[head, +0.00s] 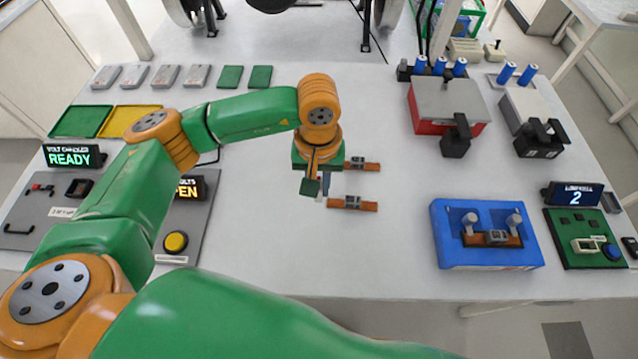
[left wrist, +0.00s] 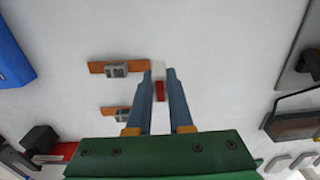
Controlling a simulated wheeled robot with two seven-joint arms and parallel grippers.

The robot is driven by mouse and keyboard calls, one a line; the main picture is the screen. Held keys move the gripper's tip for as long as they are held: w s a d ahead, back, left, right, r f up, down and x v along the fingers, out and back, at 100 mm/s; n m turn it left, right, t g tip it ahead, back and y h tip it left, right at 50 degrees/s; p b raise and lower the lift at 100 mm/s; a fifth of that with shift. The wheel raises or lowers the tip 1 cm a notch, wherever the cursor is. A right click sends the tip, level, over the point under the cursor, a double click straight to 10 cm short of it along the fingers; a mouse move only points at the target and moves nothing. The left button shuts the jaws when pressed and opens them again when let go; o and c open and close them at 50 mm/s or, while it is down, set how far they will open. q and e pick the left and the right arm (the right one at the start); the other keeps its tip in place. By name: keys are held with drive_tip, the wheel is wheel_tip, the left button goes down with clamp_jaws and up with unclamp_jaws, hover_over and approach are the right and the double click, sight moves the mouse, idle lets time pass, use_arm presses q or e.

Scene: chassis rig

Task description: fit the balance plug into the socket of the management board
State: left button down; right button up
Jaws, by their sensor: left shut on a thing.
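My left gripper (head: 318,192) is low over the middle of the table, pointing down. In the left wrist view its fingers (left wrist: 162,85) are closed on a small white and red piece (left wrist: 160,91), which looks like the balance plug. Just beside the fingertips lies an orange strip with a grey block (head: 353,203), also in the left wrist view (left wrist: 118,68). A second such strip (head: 360,166) lies farther back. A third orange board (head: 490,239) sits in a blue fixture (head: 455,256) with two grey posts. Which one is the management board, and its socket, I cannot tell. My right gripper is out of view.
A grey panel with a yellow button (head: 176,242) and lit signs is at left. Green and yellow trays (head: 80,121) are behind it. A red-and-grey box (head: 448,100) stands back right, and a green panel (head: 585,240) with a display is far right. The front middle of the table is clear.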

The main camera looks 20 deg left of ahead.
sight(320, 193)
use_arm(q)
drive_tip(key=f+p, duration=0.1)
drive_tip(key=f, duration=0.1)
drive_tip(key=w+f+p, duration=0.1)
drive_tip(key=f, duration=0.1)
drive_tip(key=shift+w+a+f, duration=0.15)
drive_tip(key=shift+f, duration=0.1)
drive_tip(key=shift+f+b, duration=0.3)
drive_tip(key=shift+f, duration=0.05)
drive_tip(key=c, duration=0.8)
unclamp_jaws()
drive_tip(key=shift+r, duration=0.1)
